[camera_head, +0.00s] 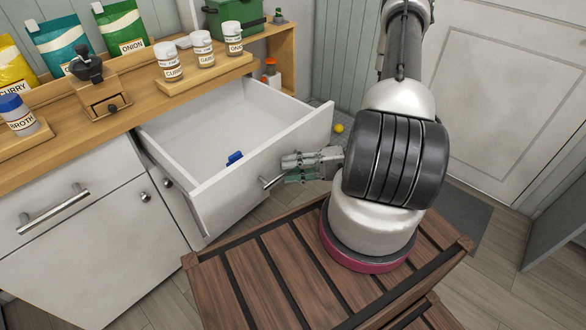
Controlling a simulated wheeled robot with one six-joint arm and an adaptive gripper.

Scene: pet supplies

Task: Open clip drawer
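The clip drawer (300,140) is a white drawer pulled well out of the counter. A small blue clip (235,157) lies inside it, near the front panel. My gripper (288,170) is at the outer face of the drawer front, at its metal handle (270,183). The left end of the handle shows, and my fingers hide the rest. The fingers look to be around or against the handle, but I cannot tell whether they are closed on it.
Spice jars (202,48) stand on a wooden riser above the drawer. A coffee grinder (95,90) and food pouches stand further left. A closed drawer with a bar handle (55,207) is at left. A slatted wooden surface (290,270) lies below my arm. A door (510,100) is at right.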

